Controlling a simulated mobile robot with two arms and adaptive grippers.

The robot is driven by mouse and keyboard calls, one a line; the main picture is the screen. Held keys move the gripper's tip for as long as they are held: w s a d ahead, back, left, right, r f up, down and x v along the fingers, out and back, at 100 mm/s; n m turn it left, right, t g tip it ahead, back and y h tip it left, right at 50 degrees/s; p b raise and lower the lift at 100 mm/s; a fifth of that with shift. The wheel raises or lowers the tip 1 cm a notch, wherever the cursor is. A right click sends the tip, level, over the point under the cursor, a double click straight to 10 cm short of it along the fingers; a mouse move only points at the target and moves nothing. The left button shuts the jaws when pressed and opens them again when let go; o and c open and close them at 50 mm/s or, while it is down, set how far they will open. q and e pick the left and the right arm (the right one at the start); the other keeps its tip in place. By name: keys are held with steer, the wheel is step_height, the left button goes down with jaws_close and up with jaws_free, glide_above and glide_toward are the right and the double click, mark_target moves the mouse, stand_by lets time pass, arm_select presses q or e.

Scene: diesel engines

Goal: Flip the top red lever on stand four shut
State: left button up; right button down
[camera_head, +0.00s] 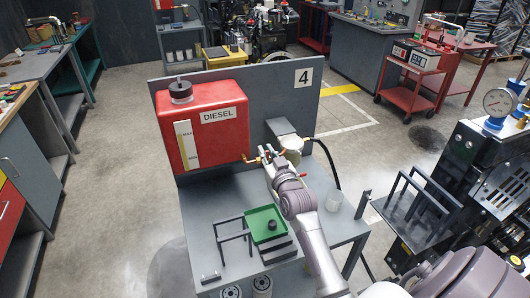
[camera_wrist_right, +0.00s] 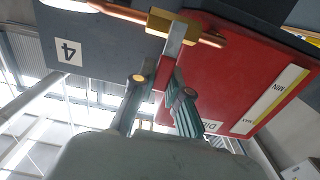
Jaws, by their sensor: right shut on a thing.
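Stand four is a grey bench with a back panel (camera_head: 300,100) marked 4. A red DIESEL tank (camera_head: 215,120) is fixed to the panel, and it also shows in the wrist view (camera_wrist_right: 235,75). A brass valve (camera_wrist_right: 185,27) sits on a copper pipe beside the tank. The top red lever (camera_wrist_right: 163,75) runs from this valve, its metal part bare and its red end between my fingers. My right gripper (camera_wrist_right: 162,88) is shut on that red end. In the head view my right gripper (camera_head: 265,157) is at the pipe, hiding most of the lever. My left gripper is out of view.
A green tray (camera_head: 265,222) with a small black part stands on the bench below my right arm. A filter bowl (camera_head: 291,143) and black hose are close beside the gripper. A black engine frame (camera_head: 480,180) stands at right.

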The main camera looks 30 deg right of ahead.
steer(key=c, duration=1.1)
jaws_free()
steer(key=shift+d, duration=0.1)
steer(key=shift+c, duration=0.2)
steer(key=v, duration=1.2)
